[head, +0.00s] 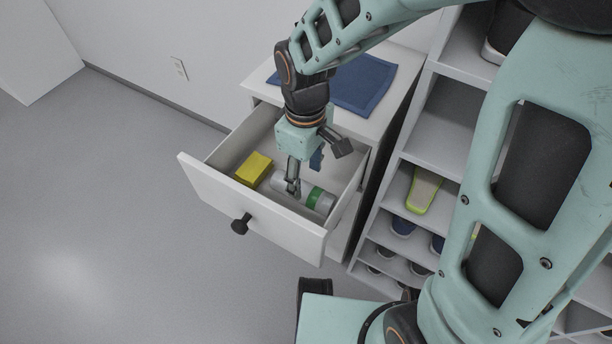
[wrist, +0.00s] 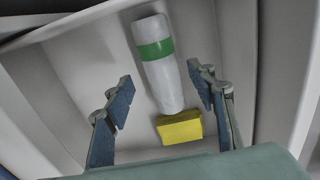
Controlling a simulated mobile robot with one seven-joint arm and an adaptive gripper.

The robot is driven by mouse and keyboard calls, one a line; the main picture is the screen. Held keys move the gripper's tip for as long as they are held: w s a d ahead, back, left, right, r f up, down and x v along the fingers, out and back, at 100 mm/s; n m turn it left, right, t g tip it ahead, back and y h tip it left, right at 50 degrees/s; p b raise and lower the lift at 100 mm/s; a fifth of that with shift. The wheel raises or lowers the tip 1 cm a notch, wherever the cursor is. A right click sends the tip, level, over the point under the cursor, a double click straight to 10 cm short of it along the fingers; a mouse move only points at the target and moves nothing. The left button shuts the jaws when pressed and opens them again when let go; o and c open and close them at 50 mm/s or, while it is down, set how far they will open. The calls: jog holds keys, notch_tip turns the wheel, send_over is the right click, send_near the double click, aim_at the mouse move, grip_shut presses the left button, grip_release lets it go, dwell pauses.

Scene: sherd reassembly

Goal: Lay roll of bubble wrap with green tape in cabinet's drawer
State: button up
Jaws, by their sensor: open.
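The roll of bubble wrap (wrist: 162,80) is a white cylinder with a band of green tape. It lies on the floor of the cabinet's open drawer (head: 226,206); the roll also shows in the head view (head: 322,201), partly hidden by my gripper. My gripper (head: 293,192) reaches down into the drawer above the roll. In the wrist view its two blue-padded fingers (wrist: 163,97) are spread, one on each side of the roll, with visible gaps. The cabinet (head: 384,114) stands against the wall.
A yellow block (head: 253,168) lies in the drawer near the roll's end; it also shows in the wrist view (wrist: 180,127). A blue cloth (head: 362,88) lies on the cabinet top. A shoe rack (head: 427,140) stands close on the right. The floor at left is clear.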

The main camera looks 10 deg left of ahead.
aim_at(305, 188)
notch_tip(305, 188, up, 7)
jog(key=p, duration=0.1)
jog(key=shift+p, duration=0.35)
